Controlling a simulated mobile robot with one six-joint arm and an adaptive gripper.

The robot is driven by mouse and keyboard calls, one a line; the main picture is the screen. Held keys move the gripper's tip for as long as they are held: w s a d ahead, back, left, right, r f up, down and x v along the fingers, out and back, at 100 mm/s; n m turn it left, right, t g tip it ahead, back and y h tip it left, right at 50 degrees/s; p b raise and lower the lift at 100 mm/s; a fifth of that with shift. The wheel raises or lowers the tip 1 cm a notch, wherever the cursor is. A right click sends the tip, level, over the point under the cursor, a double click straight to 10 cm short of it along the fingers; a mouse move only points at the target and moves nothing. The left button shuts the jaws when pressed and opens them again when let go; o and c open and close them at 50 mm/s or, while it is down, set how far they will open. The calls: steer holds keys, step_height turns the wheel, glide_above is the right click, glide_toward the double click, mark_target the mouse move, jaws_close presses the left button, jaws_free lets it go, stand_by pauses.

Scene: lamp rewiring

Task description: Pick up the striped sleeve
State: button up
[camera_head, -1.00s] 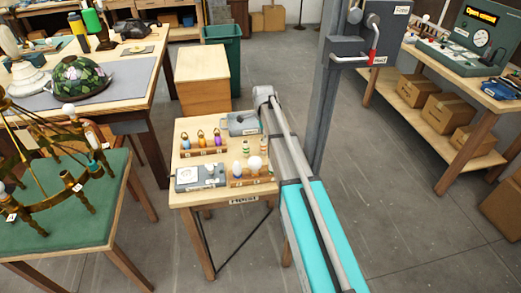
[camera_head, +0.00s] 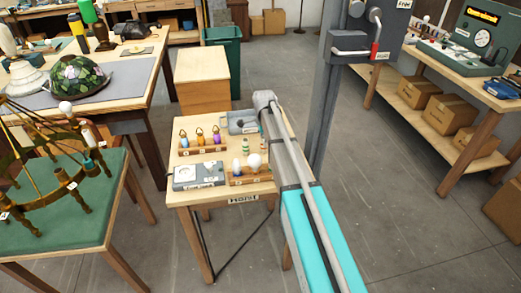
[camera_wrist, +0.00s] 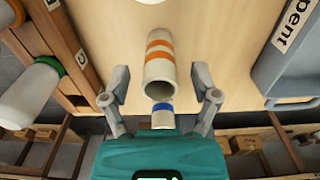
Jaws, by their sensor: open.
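A white sleeve with orange stripes (camera_wrist: 160,60) is in the upper middle of the wrist view, its open round end facing me. A second white sleeve with a blue band (camera_wrist: 162,116) shows just below it, close to my palm. My gripper (camera_wrist: 160,97) is open, with one finger on each side of the sleeves and a visible gap to both. In the head view, a small green-striped sleeve (camera_head: 245,146) stands on the small wooden table (camera_head: 207,207). My arm covers the table's right part there and hides my fingers.
A grey box (camera_wrist: 290,58) lettered "pent" is close on the right in the wrist view. A wooden rack (camera_wrist: 58,45) with bulbs is on the left.

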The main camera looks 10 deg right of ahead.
steer(key=shift+f+b, duration=0.35)
steer(key=shift+f, duration=0.3)
steer(key=c, duration=0.9)
